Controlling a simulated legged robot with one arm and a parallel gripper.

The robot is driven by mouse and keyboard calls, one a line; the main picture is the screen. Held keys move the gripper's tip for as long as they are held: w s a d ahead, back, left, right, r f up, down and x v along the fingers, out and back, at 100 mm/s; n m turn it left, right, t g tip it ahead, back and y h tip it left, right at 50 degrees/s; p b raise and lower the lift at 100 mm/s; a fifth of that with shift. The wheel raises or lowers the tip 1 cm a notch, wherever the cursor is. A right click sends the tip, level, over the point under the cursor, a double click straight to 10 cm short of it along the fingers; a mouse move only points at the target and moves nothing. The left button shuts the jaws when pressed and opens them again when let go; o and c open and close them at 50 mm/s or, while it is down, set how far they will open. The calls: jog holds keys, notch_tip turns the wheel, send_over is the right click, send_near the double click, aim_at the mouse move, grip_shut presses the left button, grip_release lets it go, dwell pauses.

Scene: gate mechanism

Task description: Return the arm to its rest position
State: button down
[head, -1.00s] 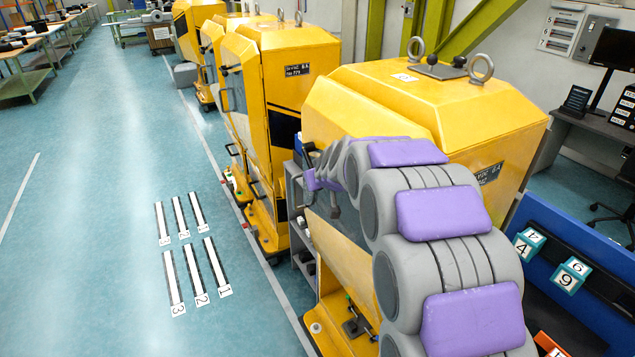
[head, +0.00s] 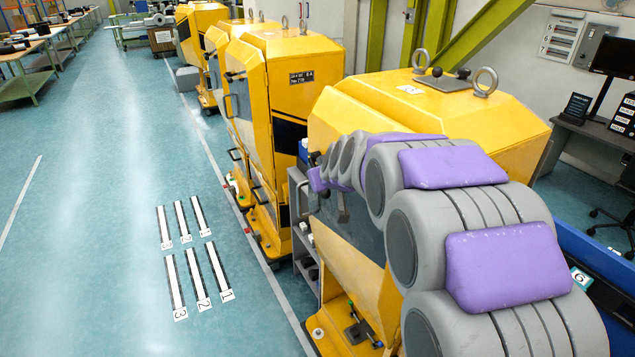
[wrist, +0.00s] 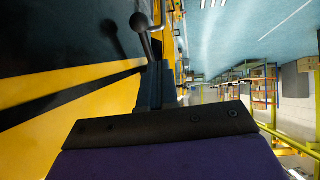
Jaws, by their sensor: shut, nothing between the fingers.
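My arm, grey segments with purple pads, curves from the lower right of the head view towards the front of the nearest yellow machine (head: 440,125). My gripper (head: 318,180) is a small purple shape at the arm's far end, beside that machine's front face and partly hidden by my arm. In the wrist view my gripper (wrist: 150,130) shows as a dark plate on a purple body, shut with nothing held. A lever with a ball knob (wrist: 140,22) stands just beyond the plate, against a yellow and black panel. I cannot tell whether they touch.
More yellow machines (head: 285,90) stand in a row behind the nearest one. A blue panel (head: 590,250) is close to my arm at the right. The teal floor (head: 100,220) at the left is open, with numbered strips (head: 200,275) lying on it.

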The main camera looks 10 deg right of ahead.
jog(key=s+f+m+g, duration=0.1)
jog(key=s+f+g, duration=0.2)
jog(key=s, duration=1.2)
jog(key=s+f+m+g+b, duration=0.1)
jog(key=s+f+g, duration=0.3)
jog(key=s, duration=1.2)
jog(key=s+f+g, duration=0.3)
jog(key=s+g, duration=0.1)
jog(key=s, duration=1.1)
jog(key=shift+s+d+f+m+g+h+b, duration=0.25)
jog(key=shift+s+d+m+g+h+b, duration=0.05)
jog(key=shift+d+m+h, duration=0.15)
jog(key=c, duration=1.8)
grip_release()
